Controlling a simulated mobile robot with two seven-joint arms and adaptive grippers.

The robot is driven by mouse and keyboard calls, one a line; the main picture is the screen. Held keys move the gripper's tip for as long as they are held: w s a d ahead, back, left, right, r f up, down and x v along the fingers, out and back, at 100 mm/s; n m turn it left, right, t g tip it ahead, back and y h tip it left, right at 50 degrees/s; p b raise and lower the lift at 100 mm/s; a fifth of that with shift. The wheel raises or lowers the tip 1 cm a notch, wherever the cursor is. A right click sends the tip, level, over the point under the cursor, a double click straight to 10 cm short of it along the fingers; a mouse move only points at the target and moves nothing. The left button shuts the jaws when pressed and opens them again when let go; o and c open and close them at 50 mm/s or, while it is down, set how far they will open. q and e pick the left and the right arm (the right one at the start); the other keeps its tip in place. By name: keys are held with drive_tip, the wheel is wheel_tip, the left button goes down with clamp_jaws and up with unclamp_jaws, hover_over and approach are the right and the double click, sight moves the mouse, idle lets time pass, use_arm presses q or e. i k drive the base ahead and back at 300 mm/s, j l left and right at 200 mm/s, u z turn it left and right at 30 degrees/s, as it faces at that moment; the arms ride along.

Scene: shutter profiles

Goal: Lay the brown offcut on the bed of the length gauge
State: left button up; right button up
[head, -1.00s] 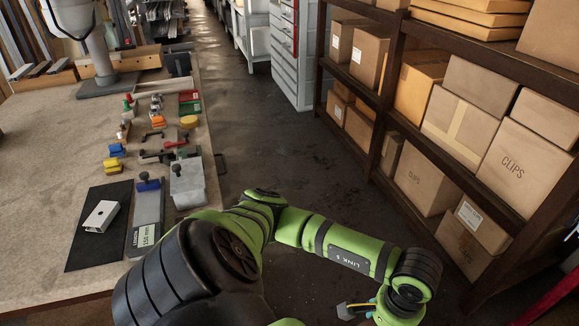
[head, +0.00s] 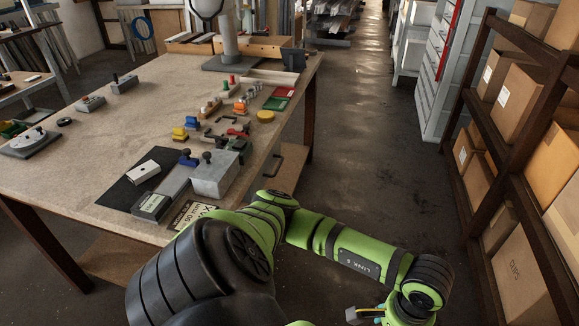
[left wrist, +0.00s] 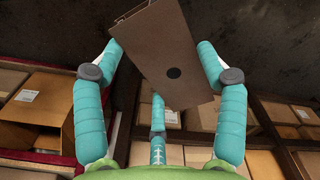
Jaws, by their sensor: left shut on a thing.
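The brown offcut (left wrist: 170,55) is a flat, folded profile with a dark round hole, held between the teal fingers of my left gripper (left wrist: 155,75) in the left wrist view. In the head view my left gripper (head: 368,314) is low at the bottom edge, off to the right of the bench, and little of the offcut shows. The length gauge (head: 173,183) lies near the bench's front corner, a grey strip with a blue knob and a labelled end block. No piece shows on its bed. My right gripper is out of view.
A white offcut (head: 143,171) lies on a black mat (head: 120,192) left of the gauge. A grey block with a dark knob (head: 215,178) stands right beside the gauge. Clamps and small coloured parts lie behind. Shelves of boxes (head: 521,268) stand at right, across a clear aisle.

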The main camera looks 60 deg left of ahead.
sight(174, 183)
drive_tip(key=i+u, duration=0.15)
drive_tip(key=u, duration=0.3)
drive_tip(key=i+u, duration=0.1)
drive_tip(key=u, duration=0.3)
drive_tip(key=i+l+u, duration=0.1)
drive_tip(key=u, duration=0.35)
drive_tip(key=i+l+u, duration=0.1)
drive_tip(key=u, duration=0.3)
drive_tip(key=l, duration=0.1)
